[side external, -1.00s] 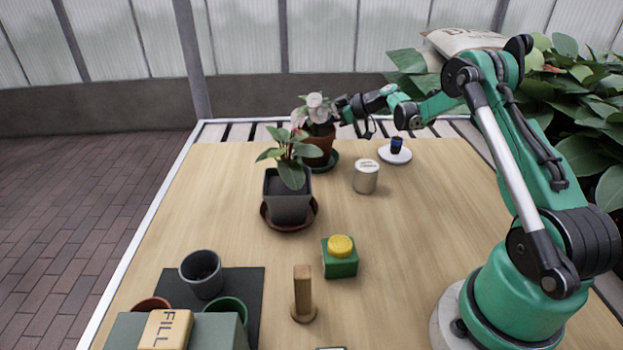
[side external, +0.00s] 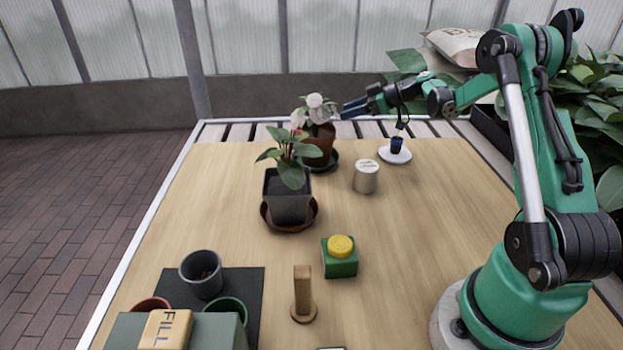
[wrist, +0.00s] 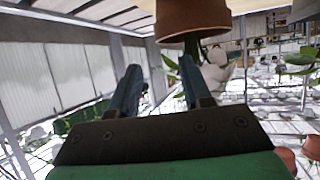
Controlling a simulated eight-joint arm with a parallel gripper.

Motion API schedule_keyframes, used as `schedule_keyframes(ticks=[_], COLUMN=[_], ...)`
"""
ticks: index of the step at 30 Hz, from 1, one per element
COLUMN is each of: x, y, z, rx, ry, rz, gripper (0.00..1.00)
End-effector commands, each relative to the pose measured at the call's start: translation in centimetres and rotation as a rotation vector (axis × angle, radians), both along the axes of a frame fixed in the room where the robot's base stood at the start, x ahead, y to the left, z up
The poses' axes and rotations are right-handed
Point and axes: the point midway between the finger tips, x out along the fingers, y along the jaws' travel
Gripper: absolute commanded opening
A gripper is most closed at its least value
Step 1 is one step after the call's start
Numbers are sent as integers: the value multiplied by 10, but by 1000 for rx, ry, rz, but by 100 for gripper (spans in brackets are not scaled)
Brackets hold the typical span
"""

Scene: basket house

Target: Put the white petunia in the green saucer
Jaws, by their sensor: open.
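The white petunia (side external: 316,110) is in a terracotta pot (side external: 318,148) at the back of the table. The green saucer (side external: 333,163) shows around the pot's foot, and the pot appears to stand upright in it. The saucer's far side is hidden. My gripper (side external: 343,110) is open and empty, just right of the pot and flower at about bloom height, apart from them. In the wrist view, the pot (wrist: 192,15) and the white bloom (wrist: 213,72) show beyond the open fingers (wrist: 160,75).
A leafy plant in a dark square pot (side external: 288,200) on a brown saucer (side external: 265,216) stands in front. A whitish tin (side external: 366,177) and a small blue pot (side external: 397,145) on a white saucer (side external: 384,156) are to the right. The table's middle right is clear.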

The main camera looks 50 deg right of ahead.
Motion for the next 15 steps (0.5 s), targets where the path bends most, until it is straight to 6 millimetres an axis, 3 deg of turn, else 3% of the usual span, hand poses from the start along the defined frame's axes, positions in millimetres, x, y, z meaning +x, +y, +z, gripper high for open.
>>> schedule_keyframes(ticks=[3, 9, 11, 15], x=[-19, -33, -33, -27], y=[-10, -15, -8, 36], z=[11, 21, 24, 37], rx=[-1, 2, 7, 31], ry=[0, 8, 31, 169], rz=[-4, -1, -1, -21], gripper=[43, 43, 43, 43])
